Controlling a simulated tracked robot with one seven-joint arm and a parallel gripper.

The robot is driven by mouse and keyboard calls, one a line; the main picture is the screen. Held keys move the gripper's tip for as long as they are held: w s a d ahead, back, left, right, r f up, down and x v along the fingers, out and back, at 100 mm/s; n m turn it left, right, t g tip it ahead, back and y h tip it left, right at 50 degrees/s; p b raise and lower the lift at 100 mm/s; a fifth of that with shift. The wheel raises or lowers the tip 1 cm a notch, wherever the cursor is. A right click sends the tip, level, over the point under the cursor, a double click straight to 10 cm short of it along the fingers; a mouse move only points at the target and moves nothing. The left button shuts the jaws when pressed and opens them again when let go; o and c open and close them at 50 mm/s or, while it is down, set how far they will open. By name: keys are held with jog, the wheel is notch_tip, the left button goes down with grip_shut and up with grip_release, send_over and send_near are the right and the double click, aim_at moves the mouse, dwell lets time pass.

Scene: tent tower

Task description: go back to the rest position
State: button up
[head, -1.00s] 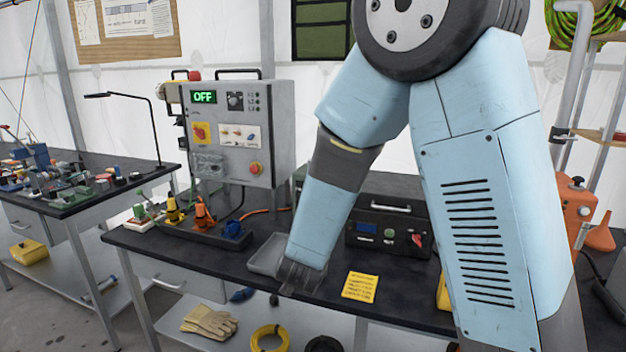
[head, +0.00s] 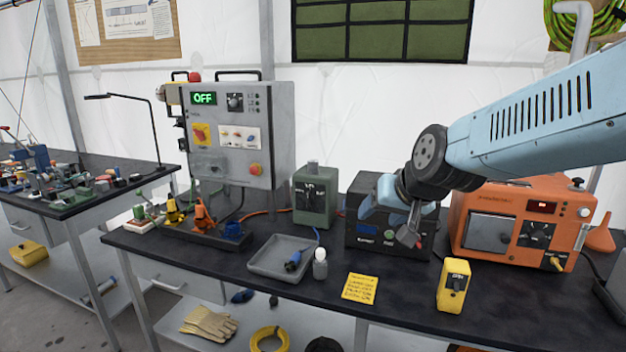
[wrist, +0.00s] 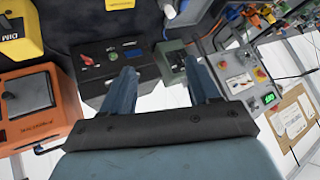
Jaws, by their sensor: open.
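My gripper (head: 411,234) hangs at the end of my blue arm, above the bench and in front of the black box (head: 372,222). In the wrist view the two fingers of my gripper (wrist: 160,85) stand apart with nothing between them. The fingers seem to touch nothing, though how far they are from the black box is hard to tell. The arm comes in from the right edge of the head view and partly hides the black box and the orange unit (head: 490,228).
A grey tray (head: 262,268) with a blue connector (head: 293,262), a small bottle (head: 320,264), a yellow note (head: 360,288) and a yellow meter (head: 453,286) are on the bench. A green box (head: 314,198) and a grey control panel (head: 228,130) reading OFF stand behind.

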jog(key=s+d+r+g+h, duration=0.2)
jog(key=s+d+h, duration=0.1)
jog(key=s+d, duration=0.7)
jog(key=s, duration=0.4)
jog(key=shift+r, duration=0.1)
jog(key=shift+c, duration=0.2)
dwell(1.1)
